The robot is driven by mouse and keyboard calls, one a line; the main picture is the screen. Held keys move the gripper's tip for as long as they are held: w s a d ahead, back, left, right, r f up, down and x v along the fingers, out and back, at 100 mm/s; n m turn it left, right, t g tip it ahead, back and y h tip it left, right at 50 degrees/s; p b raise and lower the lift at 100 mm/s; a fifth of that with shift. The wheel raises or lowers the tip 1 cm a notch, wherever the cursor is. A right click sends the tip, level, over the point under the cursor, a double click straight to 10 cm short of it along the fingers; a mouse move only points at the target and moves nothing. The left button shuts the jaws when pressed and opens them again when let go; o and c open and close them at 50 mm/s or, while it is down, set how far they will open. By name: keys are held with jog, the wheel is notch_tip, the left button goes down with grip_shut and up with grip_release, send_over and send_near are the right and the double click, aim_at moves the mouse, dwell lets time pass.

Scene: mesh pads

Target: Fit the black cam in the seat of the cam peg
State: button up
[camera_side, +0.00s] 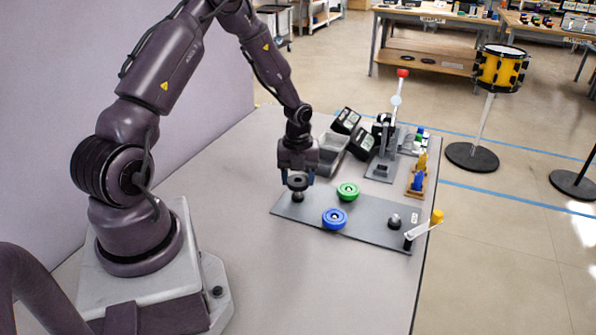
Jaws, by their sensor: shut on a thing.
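My gripper (297,177) points down over the left end of a grey board (366,226). Its fingers are shut on the black cam (297,184), a dark round piece. The cam is directly above or around a short dark post (298,197) on the board; I cannot tell if it touches. A dark domed peg (394,220) stands near the board's right end, with nothing on it. I cannot tell from this view which post is the cam peg, and no seat is clearly visible.
A green ring (347,191) and a blue ring (334,218) sit on the board. A crank with a yellow knob (437,216) is at its right corner. Behind are dark bins (363,142), a lever stand (382,168) and a rack of coloured pieces (417,181). The front table is clear.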

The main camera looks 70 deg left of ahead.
jog(key=shift+f, duration=1.4)
jog(key=o, duration=1)
